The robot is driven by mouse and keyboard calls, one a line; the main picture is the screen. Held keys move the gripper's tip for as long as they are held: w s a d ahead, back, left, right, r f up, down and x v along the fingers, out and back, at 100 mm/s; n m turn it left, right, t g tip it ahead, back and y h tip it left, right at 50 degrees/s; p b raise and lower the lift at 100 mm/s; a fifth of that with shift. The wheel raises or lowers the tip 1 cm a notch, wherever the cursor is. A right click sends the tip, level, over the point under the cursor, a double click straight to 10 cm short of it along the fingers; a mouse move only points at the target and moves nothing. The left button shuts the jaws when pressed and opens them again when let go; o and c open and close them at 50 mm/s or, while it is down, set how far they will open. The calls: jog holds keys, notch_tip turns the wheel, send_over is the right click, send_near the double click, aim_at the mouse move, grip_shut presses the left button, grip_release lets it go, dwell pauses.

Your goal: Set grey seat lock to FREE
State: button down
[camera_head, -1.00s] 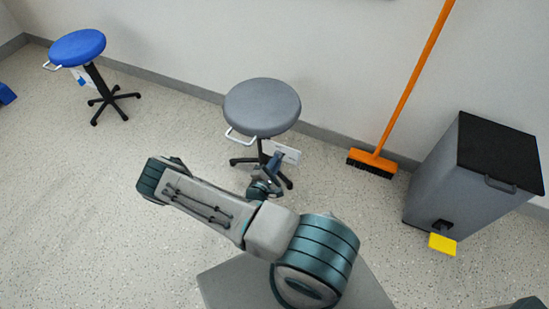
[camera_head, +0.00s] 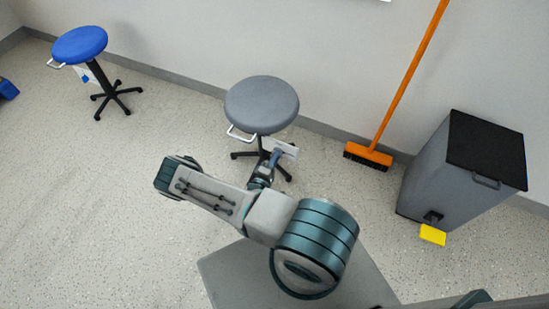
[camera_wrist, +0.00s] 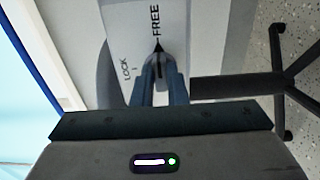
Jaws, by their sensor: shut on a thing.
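The grey stool (camera_head: 262,103) stands near the wall in the head view, with its white label plate (camera_head: 284,149) under the seat. In the wrist view the plate (camera_wrist: 130,40) carries the words LOCK and FREE. My gripper (camera_wrist: 160,82) is shut on the knob, one finger on each side. The fingers hide the lower part of the knob. In the head view my gripper (camera_head: 273,157) is at the plate, too small to read.
A white lever (camera_head: 240,135) sticks out under the grey seat. The stool's dark legs spread below it. A blue stool (camera_head: 80,45) stands far left, an orange broom (camera_head: 368,156) and a grey bin (camera_head: 455,175) to the right. Open floor lies between the stools.

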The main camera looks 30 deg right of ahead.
dwell(0.4)
jog(key=c, duration=1.4)
grip_release()
jog(key=shift+d, duration=0.1)
jog(key=shift+c, duration=0.2)
jog(key=p+v, duration=0.1)
jog(key=v, duration=1.3)
jog(key=shift+w, duration=0.15)
